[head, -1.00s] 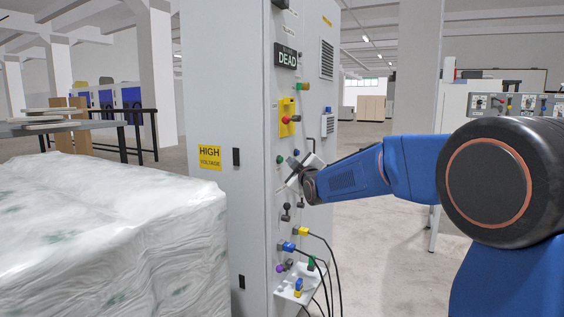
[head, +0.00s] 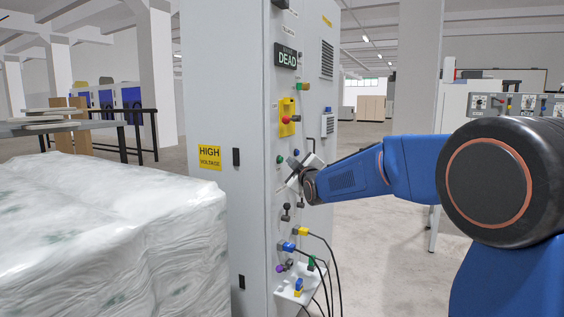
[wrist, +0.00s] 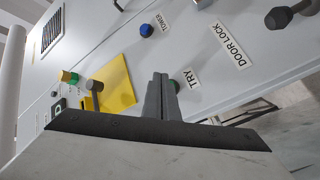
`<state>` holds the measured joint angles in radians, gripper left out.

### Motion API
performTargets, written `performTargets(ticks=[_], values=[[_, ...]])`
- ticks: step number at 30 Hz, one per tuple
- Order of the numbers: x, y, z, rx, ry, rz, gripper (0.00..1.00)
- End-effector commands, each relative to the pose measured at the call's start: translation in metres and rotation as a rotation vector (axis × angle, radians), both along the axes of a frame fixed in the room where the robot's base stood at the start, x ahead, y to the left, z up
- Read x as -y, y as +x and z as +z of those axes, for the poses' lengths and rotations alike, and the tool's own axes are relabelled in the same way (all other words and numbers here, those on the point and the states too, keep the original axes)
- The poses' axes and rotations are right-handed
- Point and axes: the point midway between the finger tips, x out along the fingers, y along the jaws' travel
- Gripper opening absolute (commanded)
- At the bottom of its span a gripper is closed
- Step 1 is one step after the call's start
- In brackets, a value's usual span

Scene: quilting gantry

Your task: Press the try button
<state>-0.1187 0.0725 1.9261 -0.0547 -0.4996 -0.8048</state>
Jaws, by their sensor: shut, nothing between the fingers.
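The tall grey cabinet (head: 222,230) stands in the middle of the head view, its control face turned right. The try button, a green knob (wrist: 173,86), shows in the wrist view beside the TRY label (wrist: 193,77), partly hidden by my fingers. A green knob (head: 280,159) also shows in the head view just left of my gripper (head: 294,170). My gripper is shut and empty, with its fingertips (wrist: 160,80) close to the button. I cannot tell whether they touch it.
A blue button (wrist: 146,30) and a yellow plate (wrist: 118,82) with a lever flank the fingers. The DOOR LOCK label (wrist: 228,45) is near a dark knob (wrist: 278,18). Black cables (head: 335,270) hang below my gripper. A wrapped pallet (head: 110,230) fills the lower left.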

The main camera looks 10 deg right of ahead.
Motion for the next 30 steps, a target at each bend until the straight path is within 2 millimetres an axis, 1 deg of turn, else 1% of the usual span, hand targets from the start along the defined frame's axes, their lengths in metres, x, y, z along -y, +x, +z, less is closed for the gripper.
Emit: performTargets(ticks=[21,30], values=[[-0.0001,0.0001,0.0001,0.0,0.0,0.0,0.0],[-0.0063,0.0041,0.0002,0.0,0.0,0.001,0.0]])
